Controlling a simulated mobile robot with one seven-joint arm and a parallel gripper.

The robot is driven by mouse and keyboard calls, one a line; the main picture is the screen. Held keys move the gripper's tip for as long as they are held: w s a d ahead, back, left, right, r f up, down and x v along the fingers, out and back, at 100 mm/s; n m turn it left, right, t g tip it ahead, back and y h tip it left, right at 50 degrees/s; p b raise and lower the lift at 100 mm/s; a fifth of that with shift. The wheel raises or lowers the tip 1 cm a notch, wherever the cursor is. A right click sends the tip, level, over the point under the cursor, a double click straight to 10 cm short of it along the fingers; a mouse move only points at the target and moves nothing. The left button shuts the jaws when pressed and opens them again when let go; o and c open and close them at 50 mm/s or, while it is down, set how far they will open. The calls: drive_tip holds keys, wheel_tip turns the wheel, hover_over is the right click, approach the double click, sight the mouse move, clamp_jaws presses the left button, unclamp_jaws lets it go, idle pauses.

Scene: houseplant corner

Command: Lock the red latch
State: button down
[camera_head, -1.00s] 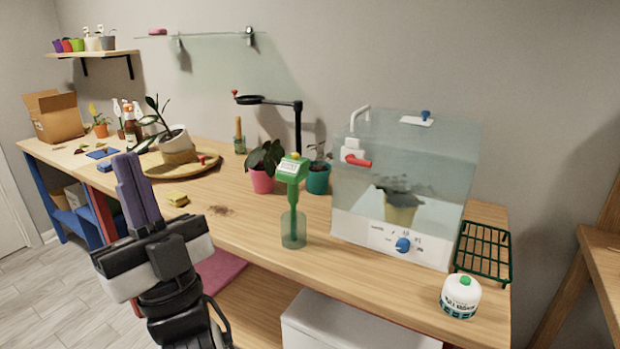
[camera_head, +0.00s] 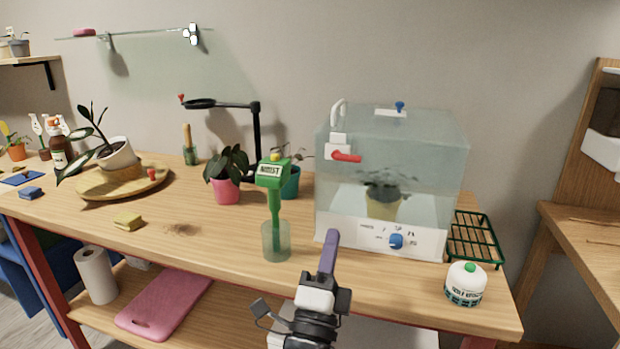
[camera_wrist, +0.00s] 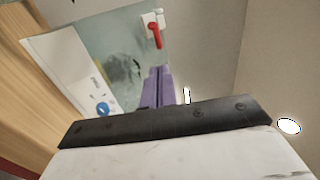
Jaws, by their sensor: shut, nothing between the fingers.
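The red latch (camera_head: 346,157) is a short red handle on a white mount at the upper left front of the clear glass case (camera_head: 400,150). In the head view its handle points right, nearly level. A curved white bar rises above the mount. The latch also shows in the wrist view (camera_wrist: 155,35), above my fingers. My gripper (camera_head: 328,245), with purple fingers, is shut and empty. It stands in front of the case's lower left corner, below the latch and apart from it. The fingertips show in the wrist view (camera_wrist: 158,72).
A green moisture meter (camera_head: 273,200) stands in a clear cup just left of the case. A green wire rack (camera_head: 474,240) and a white round bottle (camera_head: 465,284) are at the right. Potted plants and a black ring stand (camera_head: 256,140) are behind on the left.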

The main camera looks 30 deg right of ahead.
sight(354, 161)
drive_tip(key=shift+s+d+f, duration=0.2)
drive_tip(key=shift+d, duration=0.1)
drive_tip(key=p+x, duration=0.6)
drive_tip(key=x, duration=0.6)
drive_tip(key=shift+d+r, duration=0.25)
drive_tip(key=shift+r, duration=0.1)
drive_tip(key=shift+w+d+r, duration=0.25)
drive_tip(key=shift+w+d, duration=0.15)
drive_tip(key=shift+w, duration=0.05)
